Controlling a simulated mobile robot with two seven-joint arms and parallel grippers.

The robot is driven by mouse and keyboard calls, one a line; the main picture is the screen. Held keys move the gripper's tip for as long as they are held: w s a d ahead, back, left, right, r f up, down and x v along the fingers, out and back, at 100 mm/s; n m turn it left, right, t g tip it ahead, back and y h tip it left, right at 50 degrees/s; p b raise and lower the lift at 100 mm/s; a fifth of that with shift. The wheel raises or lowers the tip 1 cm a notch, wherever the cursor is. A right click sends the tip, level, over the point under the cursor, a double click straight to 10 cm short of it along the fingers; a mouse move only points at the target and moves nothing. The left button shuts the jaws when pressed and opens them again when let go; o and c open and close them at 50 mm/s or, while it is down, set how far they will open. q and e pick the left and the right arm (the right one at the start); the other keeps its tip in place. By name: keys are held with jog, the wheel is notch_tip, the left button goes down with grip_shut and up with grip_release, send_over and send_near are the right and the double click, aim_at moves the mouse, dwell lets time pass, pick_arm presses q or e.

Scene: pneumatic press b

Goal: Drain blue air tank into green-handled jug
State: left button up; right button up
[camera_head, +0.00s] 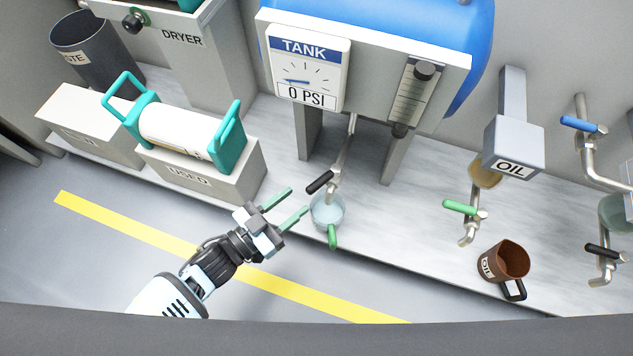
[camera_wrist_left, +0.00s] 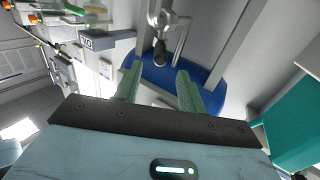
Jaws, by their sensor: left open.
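The blue air tank (camera_head: 420,22) hangs at the top of the head view, and its blue underside (camera_wrist_left: 210,98) shows in the wrist view. Its gauge (camera_head: 307,68) reads 0 PSI. A drain pipe (camera_head: 345,150) comes down from it, with a black-handled valve (camera_head: 320,182) that also shows in the wrist view (camera_wrist_left: 160,52). The clear jug with a green handle (camera_head: 333,238) stands upright under the spout, pale blue inside; I cannot tell how full. My left gripper (camera_head: 293,204) is open and empty, left of the jug and valve, touching neither. My right gripper is out of view.
A used filter cartridge with teal handles (camera_head: 180,132) sits on the USED box (camera_head: 205,180) to the left. An OIL unit (camera_head: 513,150), a green-handled valve (camera_head: 460,207) and a brown jug (camera_head: 503,262) stand right. The floor in front is clear.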

aim_at(307, 192)
pick_arm(q)
jog(key=shift+w+d, duration=0.3)
jog(key=shift+d, duration=0.05)
jog(key=b+x, duration=0.2)
jog(key=x, duration=0.3)
jog(key=shift+w+d+f, duration=0.1)
jog(key=shift+w+d, duration=0.15)
jog(key=shift+w, duration=0.05)
jog(key=shift+w+d, duration=0.25)
jog(key=shift+d, duration=0.15)
jog(key=c, duration=0.6)
grip_shut()
